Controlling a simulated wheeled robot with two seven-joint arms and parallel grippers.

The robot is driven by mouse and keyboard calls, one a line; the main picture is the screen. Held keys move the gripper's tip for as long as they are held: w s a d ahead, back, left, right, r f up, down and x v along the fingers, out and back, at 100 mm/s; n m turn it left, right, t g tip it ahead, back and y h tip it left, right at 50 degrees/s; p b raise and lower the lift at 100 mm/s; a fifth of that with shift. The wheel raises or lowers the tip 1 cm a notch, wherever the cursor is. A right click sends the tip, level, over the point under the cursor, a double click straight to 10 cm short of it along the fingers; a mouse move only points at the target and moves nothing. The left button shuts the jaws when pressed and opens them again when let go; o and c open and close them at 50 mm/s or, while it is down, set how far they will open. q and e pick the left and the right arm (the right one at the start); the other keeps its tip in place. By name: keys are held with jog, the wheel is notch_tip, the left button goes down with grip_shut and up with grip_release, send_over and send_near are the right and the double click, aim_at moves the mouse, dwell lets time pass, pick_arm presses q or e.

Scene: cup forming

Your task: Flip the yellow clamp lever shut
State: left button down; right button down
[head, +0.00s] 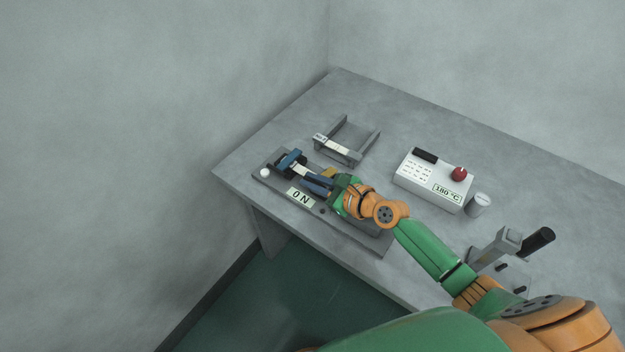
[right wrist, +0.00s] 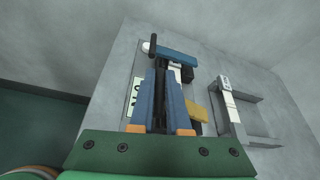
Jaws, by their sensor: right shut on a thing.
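A yellow piece, seemingly the clamp lever, shows partly beside my right gripper (head: 306,178) in the head view (head: 329,172). In the right wrist view the yellow piece (right wrist: 197,112) lies just right of the right finger and looks apart from the fingertips. My right gripper's long blue fingers (right wrist: 164,75) are close together on a thin dark part between them, largely hidden. The fingers reach over the grey fixture plate (head: 272,181), toward a blue block (head: 290,159) with dark ends. The lever's hinge is hidden by my gripper. My left gripper is out of view.
An ON label (head: 300,197) and a white ball (head: 264,172) are on the fixture. A grey U-shaped frame (head: 341,151) stands behind it. A white control box (head: 433,183) with a red knob (head: 459,174) and a grey cylinder (head: 478,204) stand right. The table's left corner is clear.

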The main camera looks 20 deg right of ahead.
jog(key=shift+s+a+f+n, duration=0.15)
jog(key=shift+f+n, duration=0.15)
jog(key=shift+f, duration=0.05)
notch_tip(320, 180, down, 2)
jog(key=shift+s+a+f+n+t+h+b, duration=0.1)
jog(key=shift+a+f+n+t+h+b, duration=0.05)
jog(key=shift+n+t+h+b, duration=0.55)
jog(key=shift+s+n, duration=0.1)
jog(key=shift+n, duration=0.3)
jog(key=c, duration=1.1)
grip_release()
jog(key=shift+o, duration=1.1)
jog(key=shift+f, duration=0.1)
jog(key=shift+w, duration=0.2)
